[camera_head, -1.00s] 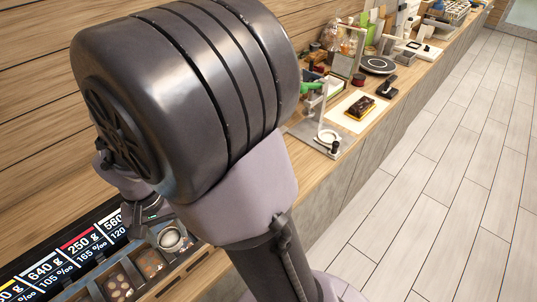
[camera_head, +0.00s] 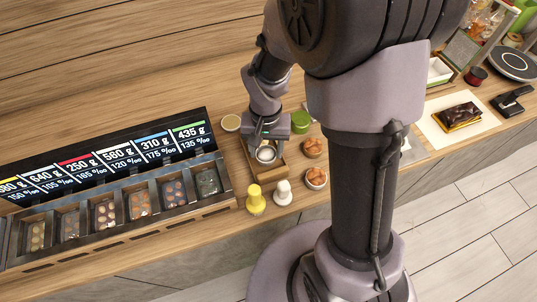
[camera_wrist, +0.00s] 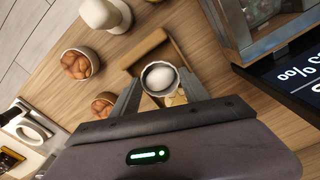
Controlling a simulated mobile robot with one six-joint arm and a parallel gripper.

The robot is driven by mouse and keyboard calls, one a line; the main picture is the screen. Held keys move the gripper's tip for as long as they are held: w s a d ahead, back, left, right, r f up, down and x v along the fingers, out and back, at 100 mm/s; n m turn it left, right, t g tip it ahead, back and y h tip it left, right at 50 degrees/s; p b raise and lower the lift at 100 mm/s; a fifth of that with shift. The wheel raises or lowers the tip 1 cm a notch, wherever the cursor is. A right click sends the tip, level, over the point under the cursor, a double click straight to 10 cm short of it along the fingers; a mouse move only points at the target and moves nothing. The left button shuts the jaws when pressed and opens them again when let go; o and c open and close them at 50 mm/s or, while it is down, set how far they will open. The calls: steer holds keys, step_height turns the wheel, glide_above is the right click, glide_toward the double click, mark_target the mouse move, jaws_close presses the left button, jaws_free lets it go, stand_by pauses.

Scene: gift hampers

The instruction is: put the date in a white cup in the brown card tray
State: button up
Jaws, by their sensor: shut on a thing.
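My gripper (camera_head: 266,137) is shut on a small round cup (camera_head: 266,154) with a pale rim. In the wrist view the cup (camera_wrist: 160,77) sits between the two fingertips, and a smooth whitish oval shows inside it; I cannot make out a date. The brown card tray (camera_head: 268,176) lies on the wooden counter under the cup, and its edge shows in the wrist view (camera_wrist: 142,55). The cup is over the tray; I cannot tell whether it touches the floor. Something yellowish (camera_wrist: 176,100) shows just below the cup, partly hidden by my gripper.
A yellow-topped item (camera_head: 256,200) and a white one (camera_head: 283,193) stand in front of the tray. Two cups of brown pieces (camera_head: 313,147) (camera_head: 316,178) and a green-lidded jar (camera_head: 301,121) stand to its right. A dark rack of bins (camera_head: 120,208) with weight labels is at left.

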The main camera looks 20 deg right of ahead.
step_height(320, 180, down, 3)
steer(key=shift+r+b, duration=0.1)
steer(key=shift+b, duration=0.3)
steer(key=shift+r, duration=0.1)
steer(key=o, duration=1.3)
steer(key=shift+o, duration=0.2)
steer(key=shift+d, duration=0.1)
